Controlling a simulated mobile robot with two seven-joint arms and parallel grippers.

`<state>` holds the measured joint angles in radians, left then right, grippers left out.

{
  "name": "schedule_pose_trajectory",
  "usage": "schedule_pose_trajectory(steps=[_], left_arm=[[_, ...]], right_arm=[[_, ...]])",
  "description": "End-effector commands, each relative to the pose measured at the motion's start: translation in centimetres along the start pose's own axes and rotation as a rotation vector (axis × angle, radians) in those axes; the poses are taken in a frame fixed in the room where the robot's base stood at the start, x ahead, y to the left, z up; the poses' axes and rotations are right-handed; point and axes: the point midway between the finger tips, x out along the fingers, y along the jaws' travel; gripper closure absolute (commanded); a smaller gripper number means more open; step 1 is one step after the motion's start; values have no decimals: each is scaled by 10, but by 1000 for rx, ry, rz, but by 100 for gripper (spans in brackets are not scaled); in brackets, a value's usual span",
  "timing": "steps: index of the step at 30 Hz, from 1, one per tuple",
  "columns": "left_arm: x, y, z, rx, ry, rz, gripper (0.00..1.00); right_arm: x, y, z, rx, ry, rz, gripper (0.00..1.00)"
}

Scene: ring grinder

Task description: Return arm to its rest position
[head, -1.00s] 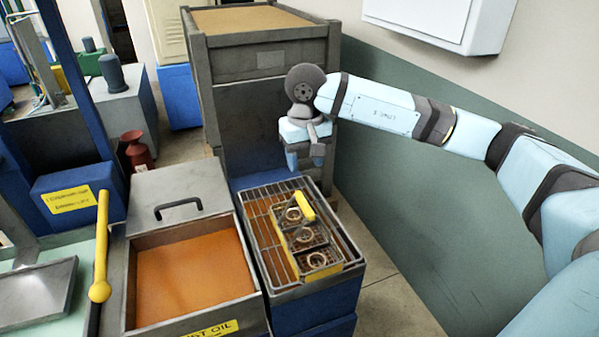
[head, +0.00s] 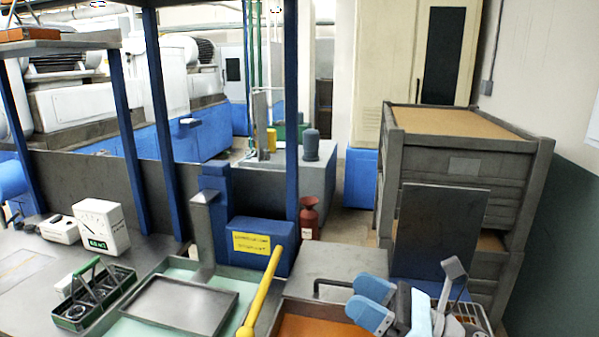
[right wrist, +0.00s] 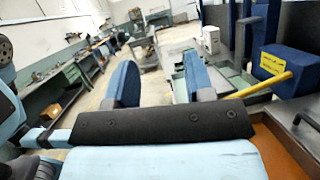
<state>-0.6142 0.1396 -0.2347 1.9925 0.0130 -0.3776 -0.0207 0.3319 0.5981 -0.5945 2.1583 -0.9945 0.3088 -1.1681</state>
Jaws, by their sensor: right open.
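My right gripper (head: 371,302) is at the bottom right of the head view, low and close to the camera, with its fingers pointing left. Its two blue fingers also show in the right wrist view (right wrist: 162,88), standing apart with nothing between them. The gripper is open and empty. It covers part of the orange-filled hot oil tank (head: 308,328) and of the wire-grate basin (head: 482,318) in the head view. Most of my right arm is out of the head view. My left gripper is not in view.
A yellow lever (head: 262,298) rises left of the tank. A carrier with a green handle (head: 92,297) stands on the bench, left of a shallow metal tray (head: 180,305). A blue box (head: 262,246) and a red can (head: 309,217) are behind. Stacked grey bins (head: 460,165) stand at right.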

Motion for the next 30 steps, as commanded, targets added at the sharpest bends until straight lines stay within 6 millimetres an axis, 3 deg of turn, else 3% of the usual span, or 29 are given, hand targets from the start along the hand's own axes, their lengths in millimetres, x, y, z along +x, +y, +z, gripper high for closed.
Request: schedule_pose_trajectory(steps=[5,8,11,12,16,21,25,26,30], left_arm=[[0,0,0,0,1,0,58],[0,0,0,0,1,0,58],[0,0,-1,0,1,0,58],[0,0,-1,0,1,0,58],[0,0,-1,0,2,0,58],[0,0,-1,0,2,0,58],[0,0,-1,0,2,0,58],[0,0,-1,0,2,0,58],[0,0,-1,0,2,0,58]], right_arm=[[-45,-34,0,671,-366,-435,51],[-91,-50,-23,1043,-575,-688,51],[-145,-50,-61,1390,-793,-953,51],[-167,-45,-79,1517,-882,-1062,51],[-223,-15,-126,1813,-1128,-1364,51],[-264,26,-162,2000,-1337,-1637,51],[-285,57,-179,2078,-1462,-1806,51],[-290,64,-182,-2066,1469,1822,51],[-305,92,-193,-1893,1416,1773,51]])
